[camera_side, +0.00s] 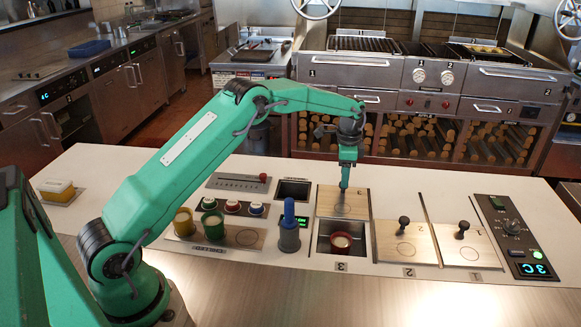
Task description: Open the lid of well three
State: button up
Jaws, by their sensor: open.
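The wooden lid of well three (326,203) lies slid back behind its well, toward the grill. Well three (324,228), marked 3 at its front, shows uncovered, with a red cup of pale contents (341,242) inside. My gripper (344,186) is over the middle of this lid, at the place where the other lids have their knobs. Its jaws are open, but they are small here, and the lid's knob is hidden or not distinguishable. I cannot tell whether the jaws touch it.
The closed lids of well two (390,248) and well one (475,257) have upright black knobs. A control panel (510,230) reads 3C at right.

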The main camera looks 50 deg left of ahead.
notch_tip(320, 180, up, 6)
jog(key=shift+f, duration=0.2)
jog(key=shift+r, duration=0.1)
dwell(0.3)
jog(key=s+d+r+n+t, duration=0.1)
jog(key=s+d+r+n, duration=0.1)
jog(key=s+r, duration=0.7)
jog(key=s+d+r+n+t, duration=0.2)
jog(key=s+r, duration=0.6)
jog(key=s+d+f+n+t, duration=0.1)
jog(key=s+n, duration=0.1)
jog(key=s, duration=0.9)
jog(key=s+d+f+n+t, duration=0.1)
jog(key=s+f+n, duration=0.1)
jog(key=s, duration=0.9)
jog(key=shift+s+d+n+t, duration=0.15)
jog(key=shift+d+n+t, duration=0.15)
jog(key=shift+n, duration=0.2)
